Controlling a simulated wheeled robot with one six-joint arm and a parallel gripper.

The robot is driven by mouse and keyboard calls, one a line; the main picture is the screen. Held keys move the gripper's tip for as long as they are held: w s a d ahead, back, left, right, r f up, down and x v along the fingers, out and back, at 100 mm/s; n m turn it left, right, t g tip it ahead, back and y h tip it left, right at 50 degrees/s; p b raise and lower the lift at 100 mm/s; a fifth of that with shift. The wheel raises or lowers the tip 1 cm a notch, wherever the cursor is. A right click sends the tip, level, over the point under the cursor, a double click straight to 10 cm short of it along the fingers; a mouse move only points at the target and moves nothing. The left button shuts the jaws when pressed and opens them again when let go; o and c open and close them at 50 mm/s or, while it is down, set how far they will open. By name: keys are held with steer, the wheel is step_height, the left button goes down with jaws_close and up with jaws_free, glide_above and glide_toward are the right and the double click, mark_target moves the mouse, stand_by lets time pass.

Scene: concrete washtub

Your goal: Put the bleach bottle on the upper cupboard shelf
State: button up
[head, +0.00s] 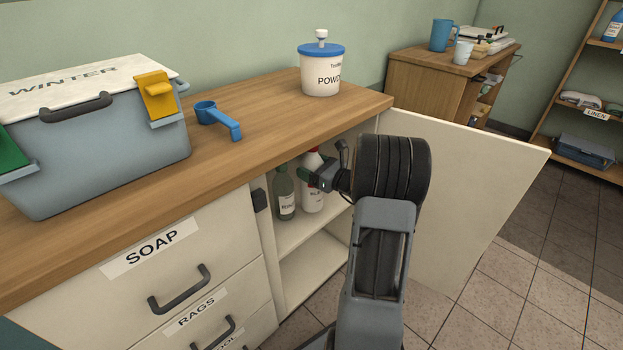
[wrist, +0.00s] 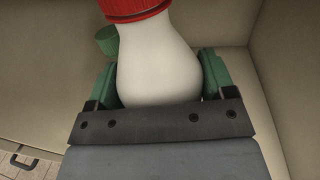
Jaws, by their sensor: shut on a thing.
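The bleach bottle is white with a red cap, and it shows in the head view (head: 313,194) inside the open cupboard, at the upper shelf (head: 297,238). In the wrist view the bottle (wrist: 158,65) fills the space between the jaws. My gripper (head: 316,178) is shut on the bottle's upper body, with a green finger on each side in the wrist view (wrist: 158,85). The bottle looks upright. Its base seems at or just above the shelf; I cannot tell whether it touches. My arm hides part of the cupboard's right side.
A green bottle (head: 284,194) stands just left of the bleach bottle. The cupboard door (head: 465,190) is swung open to the right. On the countertop are a lidded box (head: 100,155), a blue scoop (head: 220,120) and a powder tub (head: 320,75). The lower cupboard space looks empty where visible.

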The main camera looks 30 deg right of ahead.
steer(key=shift+f+b, duration=0.95)
steer(key=shift+f, duration=0.8)
steer(key=o, duration=1.8)
steer(key=shift+f, duration=0.1)
steer(key=shift+c, duration=0.2)
steer(key=p+v, duration=0.3)
steer(key=v, duration=0.9)
